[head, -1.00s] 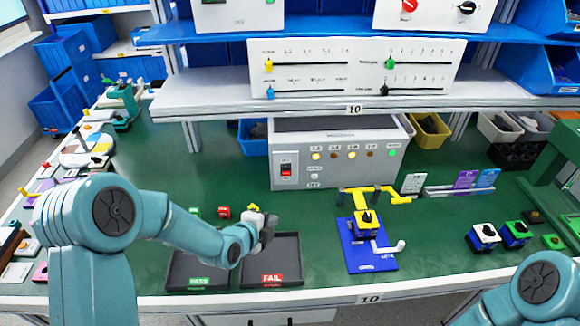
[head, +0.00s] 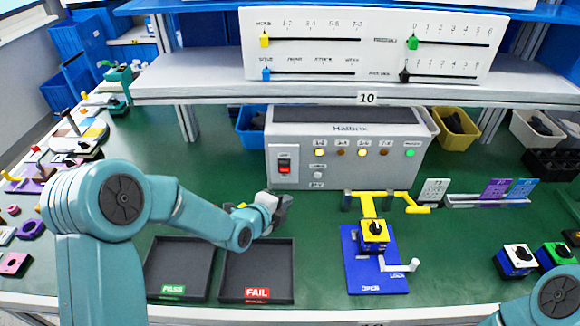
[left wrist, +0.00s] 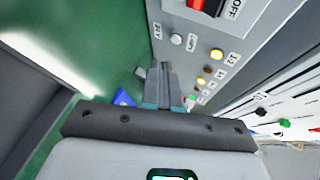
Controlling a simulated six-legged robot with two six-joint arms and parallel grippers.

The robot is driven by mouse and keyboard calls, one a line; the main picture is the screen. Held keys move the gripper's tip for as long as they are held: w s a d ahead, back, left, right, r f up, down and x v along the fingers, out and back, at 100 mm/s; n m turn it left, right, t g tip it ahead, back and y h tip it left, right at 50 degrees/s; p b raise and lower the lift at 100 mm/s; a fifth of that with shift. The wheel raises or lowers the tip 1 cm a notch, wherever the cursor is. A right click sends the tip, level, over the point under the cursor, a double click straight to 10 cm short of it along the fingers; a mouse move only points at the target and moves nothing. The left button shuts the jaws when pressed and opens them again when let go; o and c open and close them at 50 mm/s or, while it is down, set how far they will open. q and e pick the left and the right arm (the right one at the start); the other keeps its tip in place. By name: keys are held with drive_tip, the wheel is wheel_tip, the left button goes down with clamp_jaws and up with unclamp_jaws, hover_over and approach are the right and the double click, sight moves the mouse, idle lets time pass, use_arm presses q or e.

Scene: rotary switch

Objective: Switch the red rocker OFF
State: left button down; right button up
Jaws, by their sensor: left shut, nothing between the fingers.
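The red rocker (head: 284,167) sits in a light switch plate on the left of the grey test box's front (head: 345,172). Part of it shows at the top edge of the left wrist view (left wrist: 208,5), beside an OFF label. I cannot tell which way the rocker is tipped. My left gripper (head: 283,203) is shut and empty, in front of the box and below the rocker, apart from it. Its fingers also show in the left wrist view (left wrist: 160,78). My right gripper is out of view; only part of that arm shows at bottom right.
PASS (head: 180,268) and FAIL (head: 257,272) trays lie in front of the box. A blue crank fixture (head: 372,270) with a yellow clamp stands to the right. Green bench between is clear.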

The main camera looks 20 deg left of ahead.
use_arm(q)
drive_tip(key=p, duration=0.3)
approach(283, 173)
drive_tip(key=shift+w+d+f, duration=0.15)
drive_tip(key=shift+w+d, duration=0.8)
drive_tip(key=shift+d, duration=0.05)
drive_tip(key=shift+w+d+f, duration=0.15)
drive_tip(key=shift+w+d, duration=0.8)
drive_tip(key=shift+w, duration=0.05)
drive_tip(key=shift+b, duration=0.35)
drive_tip(key=shift+w+a+r+b, duration=0.1)
drive_tip(key=shift+w+b, duration=0.3)
idle(0.4)
